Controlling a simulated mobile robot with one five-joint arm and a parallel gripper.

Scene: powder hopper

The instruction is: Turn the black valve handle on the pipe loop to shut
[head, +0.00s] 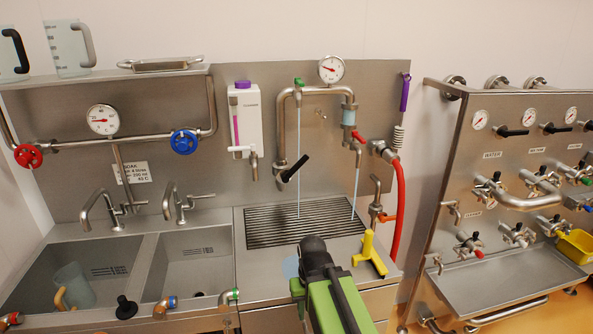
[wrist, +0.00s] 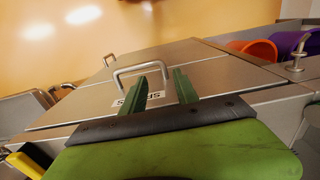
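The black valve handle (head: 294,167) sits on the lower left end of the steel pipe loop (head: 310,92), slanting from upper right to lower left. A thin stream of water (head: 298,150) falls beside it from a green-topped outlet onto the grating. My gripper (head: 312,243) is in front of the grating, low and well below the handle, apart from it. In the wrist view my gripper (wrist: 159,88) has its two green fingers spread with nothing between them. The handle is not in the wrist view.
A second stream (head: 356,188) falls at the loop's right. A red hose (head: 400,205), a yellow T-shaped piece (head: 369,253) and an orange lever (head: 387,218) lie right of the grating (head: 305,226). Sinks are at left. The wrist view shows a metal front with handles (wrist: 143,73).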

